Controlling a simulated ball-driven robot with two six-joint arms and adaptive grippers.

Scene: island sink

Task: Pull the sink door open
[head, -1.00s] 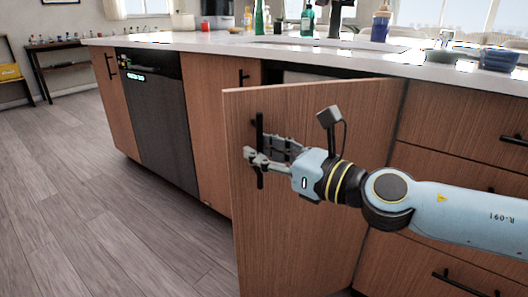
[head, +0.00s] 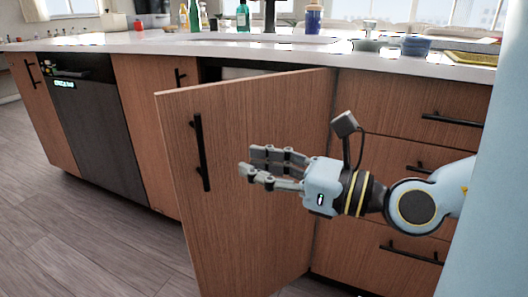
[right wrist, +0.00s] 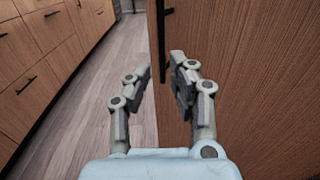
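The sink door (head: 245,195) is a wooden panel that stands swung outward from the island, with a dark gap behind its top edge. Its black vertical bar handle (head: 201,152) is near the door's left edge. My right gripper (head: 246,162) is in front of the door, to the right of the handle and apart from it, with its fingers pointing left. In the right wrist view the fingers (right wrist: 158,75) are spread with nothing between them. The door (right wrist: 245,75) fills the right of that view, and the handle (right wrist: 161,30) lies beyond the fingertips. My left gripper is not in view.
The white countertop (head: 130,43) carries bottles (head: 242,17) and bowls (head: 415,44). Drawers with black handles (head: 413,168) are right of the door. A dark dishwasher (head: 97,120) is at the left. The wooden floor (head: 60,235) at left is clear.

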